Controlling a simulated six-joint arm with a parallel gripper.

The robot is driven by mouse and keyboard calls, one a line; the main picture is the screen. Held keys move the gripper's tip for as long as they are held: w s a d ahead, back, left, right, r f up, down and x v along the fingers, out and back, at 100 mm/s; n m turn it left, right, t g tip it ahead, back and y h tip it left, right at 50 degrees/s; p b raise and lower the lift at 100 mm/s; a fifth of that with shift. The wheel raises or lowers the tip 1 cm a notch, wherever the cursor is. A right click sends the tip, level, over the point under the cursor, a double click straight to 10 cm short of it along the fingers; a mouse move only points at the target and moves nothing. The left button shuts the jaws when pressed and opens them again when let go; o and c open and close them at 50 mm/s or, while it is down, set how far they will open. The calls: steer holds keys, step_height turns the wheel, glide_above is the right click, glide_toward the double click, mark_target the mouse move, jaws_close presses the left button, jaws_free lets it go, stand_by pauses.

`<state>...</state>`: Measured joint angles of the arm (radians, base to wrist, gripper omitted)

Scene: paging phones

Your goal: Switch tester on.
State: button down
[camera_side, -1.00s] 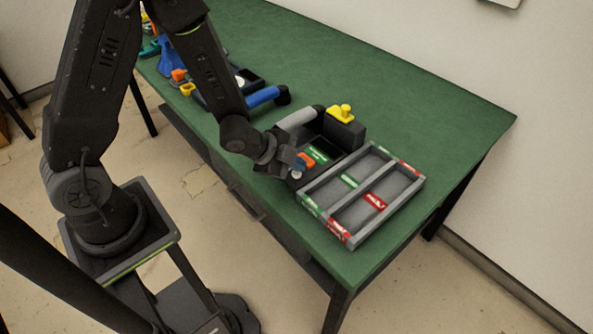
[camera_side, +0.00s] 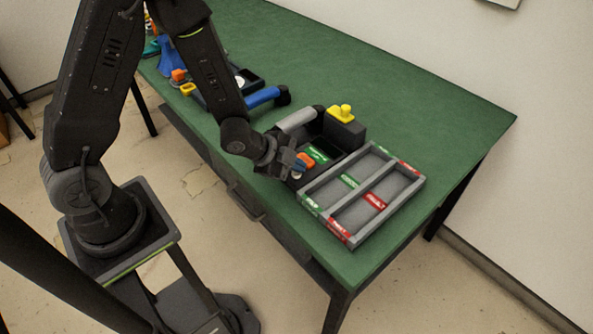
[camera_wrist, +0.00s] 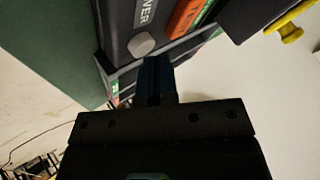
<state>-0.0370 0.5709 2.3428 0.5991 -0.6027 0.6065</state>
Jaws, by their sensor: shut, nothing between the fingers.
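The tester is a dark box (camera_side: 328,151) with a green label on the bench, just left of the grey tray in the side view. In the wrist view its dark panel (camera_wrist: 118,22) carries lettering of which "WER" is readable, a round grey knob (camera_wrist: 141,44) and an orange part (camera_wrist: 185,17). The orange part (camera_side: 306,159) also shows in the side view beside my fingers. My gripper (camera_side: 299,167) is shut and empty, its bluish fingertips (camera_wrist: 155,72) close to the knob. I cannot tell whether they touch it.
A grey divided tray (camera_side: 325,181) with red and green labels stands right of the tester. A yellow-topped dark block (camera_side: 345,130) and a grey cylinder (camera_side: 297,119) are behind. Blue and orange items lie farther left. The green bench (camera_side: 420,110) is clear at back right.

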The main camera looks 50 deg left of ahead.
mark_target(297, 174)
steer(key=shift+f, duration=0.25)
steer(key=shift+r, duration=0.5)
steer(key=shift+r, duration=3)
